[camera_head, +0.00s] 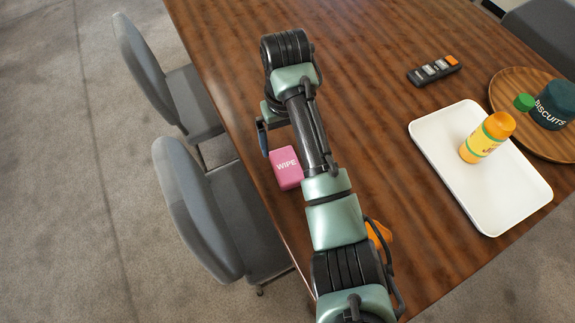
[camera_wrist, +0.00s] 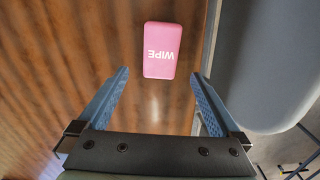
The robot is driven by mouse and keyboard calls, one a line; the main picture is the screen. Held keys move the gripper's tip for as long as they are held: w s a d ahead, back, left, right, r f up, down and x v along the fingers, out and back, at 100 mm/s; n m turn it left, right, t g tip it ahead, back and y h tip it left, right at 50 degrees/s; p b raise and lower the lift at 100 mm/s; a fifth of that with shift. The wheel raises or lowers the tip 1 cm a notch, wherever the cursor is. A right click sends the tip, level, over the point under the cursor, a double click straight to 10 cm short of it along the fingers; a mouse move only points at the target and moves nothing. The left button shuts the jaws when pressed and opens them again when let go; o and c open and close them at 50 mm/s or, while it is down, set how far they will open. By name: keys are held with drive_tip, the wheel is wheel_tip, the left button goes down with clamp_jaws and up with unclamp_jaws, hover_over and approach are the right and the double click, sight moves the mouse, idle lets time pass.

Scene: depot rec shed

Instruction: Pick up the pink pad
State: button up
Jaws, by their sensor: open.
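The pink pad (camera_head: 286,168), marked "WIPE", lies flat on the wooden table near its left edge in the head view. In the wrist view the pink pad (camera_wrist: 161,50) lies beyond the fingertips, roughly centred between their lines and a little to the right. My gripper (camera_wrist: 160,73) is open and empty, its two blue fingers apart. In the head view my gripper (camera_head: 264,140) is partly hidden by my arm, with one blue finger showing just up and left of the pad. I see no contact with the pad.
The wooden table (camera_head: 370,130) has a white tray (camera_head: 430,135) with a yellow-orange bottle (camera_head: 487,138), a remote (camera_head: 434,70), and a round wooden tray (camera_head: 508,88) with a biscuits tin (camera_head: 553,105) and a green item (camera_head: 524,102). An orange thing (camera_head: 379,234) is partly hidden by my arm. Grey chairs (camera_head: 196,205) stand along the left edge.

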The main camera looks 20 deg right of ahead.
hover_over(287, 165)
drive_tip(key=f, duration=0.4)
drive_tip(key=shift+w+f, duration=0.25)
drive_tip(key=shift+w, duration=0.1)
drive_tip(key=f, duration=0.5)
drive_tip(key=shift+s+f, duration=0.1)
drive_tip(key=shift+s, duration=0.25)
drive_tip(key=c, duration=1.2)
wheel_tip(287, 165, up, 10)
drive_tip(key=shift+r, duration=0.1)
drive_tip(key=shift+c, duration=0.2)
